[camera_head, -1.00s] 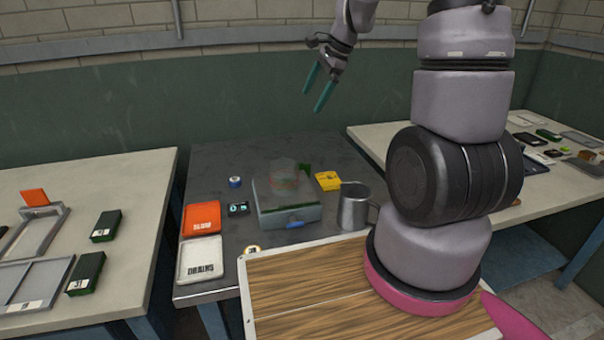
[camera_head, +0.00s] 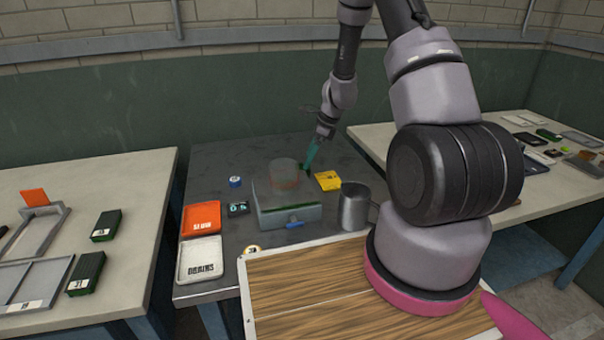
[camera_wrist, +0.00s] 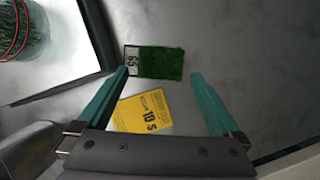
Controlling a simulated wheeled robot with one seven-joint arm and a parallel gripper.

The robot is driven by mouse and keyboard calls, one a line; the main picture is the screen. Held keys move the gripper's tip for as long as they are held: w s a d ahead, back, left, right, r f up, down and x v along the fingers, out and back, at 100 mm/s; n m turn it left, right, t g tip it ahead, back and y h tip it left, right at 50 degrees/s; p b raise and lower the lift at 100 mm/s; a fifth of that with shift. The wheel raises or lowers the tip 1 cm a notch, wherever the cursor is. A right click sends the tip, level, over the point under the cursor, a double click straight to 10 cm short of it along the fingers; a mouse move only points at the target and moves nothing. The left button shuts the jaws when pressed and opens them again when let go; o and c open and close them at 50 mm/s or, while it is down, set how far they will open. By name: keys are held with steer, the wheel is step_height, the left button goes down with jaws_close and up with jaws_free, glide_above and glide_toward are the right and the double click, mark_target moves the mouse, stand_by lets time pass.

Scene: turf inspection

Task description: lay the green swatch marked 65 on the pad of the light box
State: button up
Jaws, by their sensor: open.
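The green swatch marked 65 (camera_wrist: 160,63) lies flat on the dark table in the wrist view, its white label at its left end. In the head view it is a small green patch (camera_head: 306,171), mostly hidden behind my gripper (camera_head: 309,162). My gripper (camera_wrist: 159,75) is open and empty, pointing down above the table. In the wrist view its teal fingertips appear to either side of the swatch's near edge; contact cannot be told. I cannot tell for certain which object is the light box or where its pad is.
A yellow card (camera_wrist: 143,113) lies near the swatch. A grey box (camera_head: 290,216) with a clear jar (camera_head: 284,173) stands to the left, and a metal mug (camera_head: 354,208) in front. Orange (camera_head: 201,218) and white (camera_head: 200,260) trays lie further left. Side tables hold more swatches.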

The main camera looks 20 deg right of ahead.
steer(key=x, duration=0.5)
steer(key=shift+f, duration=0.15)
steer(key=shift+c, duration=0.3)
steer(key=c, duration=1.1)
